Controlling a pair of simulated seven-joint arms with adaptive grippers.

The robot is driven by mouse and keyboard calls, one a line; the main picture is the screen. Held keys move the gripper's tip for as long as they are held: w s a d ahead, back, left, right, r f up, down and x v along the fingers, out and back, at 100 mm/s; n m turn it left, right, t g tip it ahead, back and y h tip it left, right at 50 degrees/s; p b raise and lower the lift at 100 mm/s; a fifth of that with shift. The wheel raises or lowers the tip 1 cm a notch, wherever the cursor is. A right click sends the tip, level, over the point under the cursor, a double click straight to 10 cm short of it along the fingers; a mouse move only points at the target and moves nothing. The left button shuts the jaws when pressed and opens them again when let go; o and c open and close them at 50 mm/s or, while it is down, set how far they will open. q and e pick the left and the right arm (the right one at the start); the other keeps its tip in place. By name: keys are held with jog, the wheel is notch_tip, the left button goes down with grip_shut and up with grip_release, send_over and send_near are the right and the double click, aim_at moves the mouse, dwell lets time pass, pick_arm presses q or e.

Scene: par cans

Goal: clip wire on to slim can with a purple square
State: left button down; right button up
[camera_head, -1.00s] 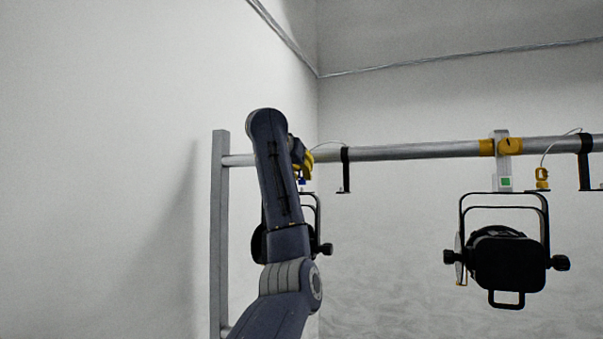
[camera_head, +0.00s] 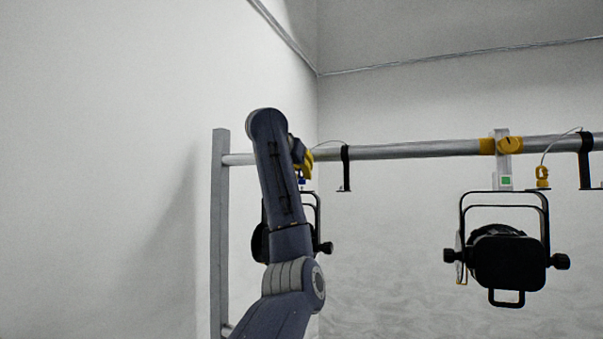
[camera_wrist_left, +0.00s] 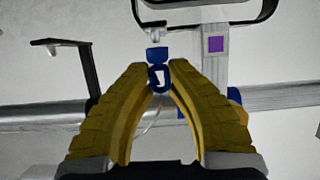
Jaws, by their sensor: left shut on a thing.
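My left gripper (camera_head: 304,163) is at the horizontal bar in the head view, partly behind my own arm. In the left wrist view the gripper's yellow fingertips (camera_wrist_left: 157,76) are shut on a blue clip (camera_wrist_left: 159,79). A thin pale wire (camera_wrist_left: 153,122) runs below the clip. The purple square (camera_wrist_left: 216,44) is on a grey hanger to the right. A blue piece (camera_wrist_left: 157,54) and a pale fitting lie just beyond the clip; I cannot tell whether they touch it. The slim can (camera_head: 258,243) hangs mostly hidden behind my arm. My right gripper is out of view.
A second black can (camera_head: 505,262) hangs at the right, with a green square (camera_head: 506,181) and an orange clip (camera_head: 542,177). A black bracket (camera_head: 345,168) hangs from the bar (camera_head: 410,151). An upright post (camera_head: 219,230) stands left of my arm.

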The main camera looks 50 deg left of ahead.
pick_arm(q)
jog(key=shift+f, duration=0.9)
dwell(1.4)
jog(key=c, duration=1.2)
grip_release()
jog(key=shift+c, duration=0.2)
